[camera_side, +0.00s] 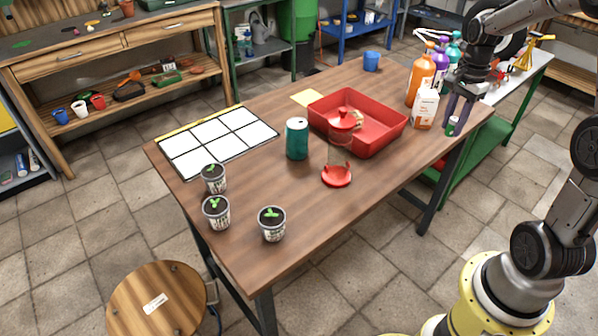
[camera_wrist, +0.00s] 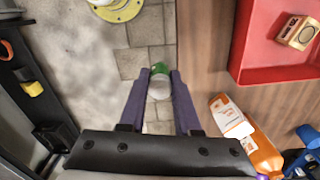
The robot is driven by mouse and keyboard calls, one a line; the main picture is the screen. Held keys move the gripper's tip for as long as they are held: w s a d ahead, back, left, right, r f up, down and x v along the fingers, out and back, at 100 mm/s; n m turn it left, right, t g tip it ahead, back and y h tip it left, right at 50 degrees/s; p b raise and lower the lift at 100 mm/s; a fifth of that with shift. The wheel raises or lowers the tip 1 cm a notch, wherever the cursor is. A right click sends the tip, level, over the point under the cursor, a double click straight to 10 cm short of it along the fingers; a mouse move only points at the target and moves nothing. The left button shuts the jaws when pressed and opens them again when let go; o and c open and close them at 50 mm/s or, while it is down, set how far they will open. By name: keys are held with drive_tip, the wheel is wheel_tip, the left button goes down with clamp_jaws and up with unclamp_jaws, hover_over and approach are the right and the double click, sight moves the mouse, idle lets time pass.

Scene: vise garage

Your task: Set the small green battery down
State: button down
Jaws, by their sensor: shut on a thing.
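My gripper (camera_side: 454,117) is shut on the small green battery (camera_side: 452,126), at the right end of the wooden table in the side view. The battery is green and whitish and hangs between the fingertips. In the wrist view the battery (camera_wrist: 159,82) sits between the two purple-grey fingers, with stone floor behind it. There the wooden table (camera_wrist: 205,60) begins just right of the fingers. In the side view the battery overlaps the tabletop near its edge. I cannot tell its exact height.
A white-and-orange carton (camera_side: 425,108) and an orange bottle (camera_side: 420,80) stand close left of my gripper. A red tray (camera_side: 383,138) with a small boxy item is farther left. A teal can (camera_side: 297,139), a glass-and-red dispenser (camera_side: 338,160) and seedling pots (camera_side: 272,224) stand beyond.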

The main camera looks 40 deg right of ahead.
sight(455, 118)
wheel_tip(455, 118, up, 10)
drive_tip(key=shift+w+r, duration=0.1)
drive_tip(key=w+a+n, duration=0.3)
drive_tip(key=w+a, duration=0.1)
drive_tip(key=a, duration=0.7)
drive_tip(key=w+a+n, duration=0.3)
drive_tip(key=a, duration=0.8)
drive_tip(key=w+a+n, duration=0.3)
drive_tip(key=w+a, duration=0.1)
drive_tip(key=a, duration=0.6)
wheel_tip(455, 118, down, 11)
drive_tip(key=w+a+f, duration=0.1)
drive_tip(key=w+f, duration=0.2)
drive_tip(key=w, duration=0.1)
drive_tip(key=w+a+f, duration=0.1)
drive_tip(key=w+f, duration=0.2)
drive_tip(key=w, duration=0.1)
drive_tip(key=w+a+f, duration=0.1)
drive_tip(key=w+f, duration=0.2)
drive_tip(key=w, duration=0.2)
drive_tip(key=shift+f, duration=0.1)
drive_tip(key=shift+w+a+f, duration=0.15)
drive_tip(key=shift+w+f, duration=0.25)
drive_tip(key=shift+f, duration=1.75)
